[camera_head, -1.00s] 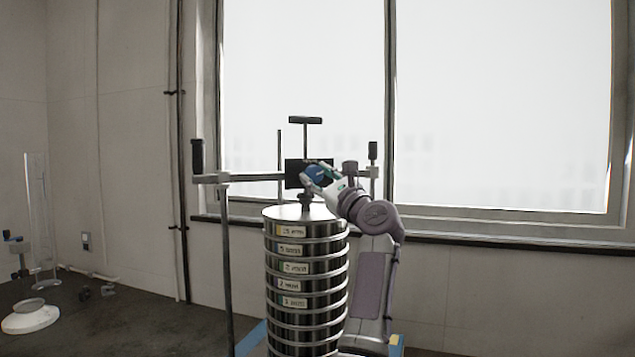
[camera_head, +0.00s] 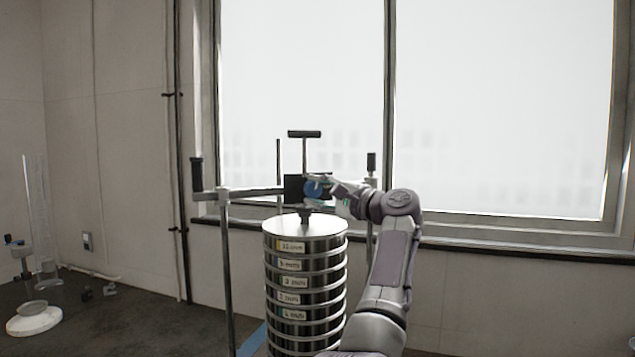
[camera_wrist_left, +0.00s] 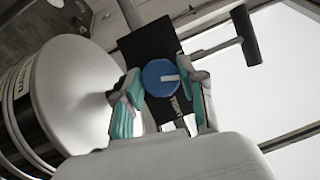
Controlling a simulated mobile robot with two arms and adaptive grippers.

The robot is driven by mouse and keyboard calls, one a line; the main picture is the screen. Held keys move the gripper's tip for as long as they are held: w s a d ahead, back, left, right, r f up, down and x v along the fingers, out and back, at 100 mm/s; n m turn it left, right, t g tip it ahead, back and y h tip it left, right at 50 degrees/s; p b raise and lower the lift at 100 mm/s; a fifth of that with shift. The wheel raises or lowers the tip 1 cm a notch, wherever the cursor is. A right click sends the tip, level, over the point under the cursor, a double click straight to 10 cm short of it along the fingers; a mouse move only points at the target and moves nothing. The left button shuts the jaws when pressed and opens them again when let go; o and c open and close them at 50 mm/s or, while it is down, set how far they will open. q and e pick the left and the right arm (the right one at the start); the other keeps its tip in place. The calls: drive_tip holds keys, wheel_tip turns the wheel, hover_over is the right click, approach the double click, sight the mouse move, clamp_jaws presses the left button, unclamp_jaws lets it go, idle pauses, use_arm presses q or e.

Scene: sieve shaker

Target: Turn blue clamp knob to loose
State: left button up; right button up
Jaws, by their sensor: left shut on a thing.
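The blue clamp knob (camera_head: 314,188) sits on the front of a black clamp block (camera_head: 293,187) above the sieve stack. In the left wrist view the round blue knob (camera_wrist_left: 160,77) shows a pale mark on its face. My left gripper (camera_head: 328,189) reaches it from the right in the head view. In the left wrist view its two grey and teal fingers (camera_wrist_left: 165,92) stand on either side of the knob, shut on it. My right gripper is in neither view.
The silver sieve stack (camera_head: 306,270) stands below the clamp. A crossbar (camera_head: 250,191) runs between upright rods, with a black T-handle (camera_head: 304,134) above the block. A window fills the back. Glassware and a white dish (camera_head: 33,319) are at far left.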

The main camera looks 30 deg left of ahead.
use_arm(q)
drive_tip(key=shift+r+n+h+p, duration=0.1)
drive_tip(key=shift+n+h+p, duration=0.65)
drive_tip(key=shift+n, duration=0.85)
drive_tip(key=o, duration=1.1)
drive_tip(key=shift+d, duration=0.1)
drive_tip(key=d, duration=0.4)
drive_tip(key=s+d, duration=0.1)
drive_tip(key=d, duration=0.2)
drive_tip(key=s+d, duration=0.1)
drive_tip(key=d, duration=0.3)
drive_tip(key=shift+d+r, duration=0.1)
drive_tip(key=shift+d, duration=0.25)
drive_tip(key=shift+w+a, duration=0.1)
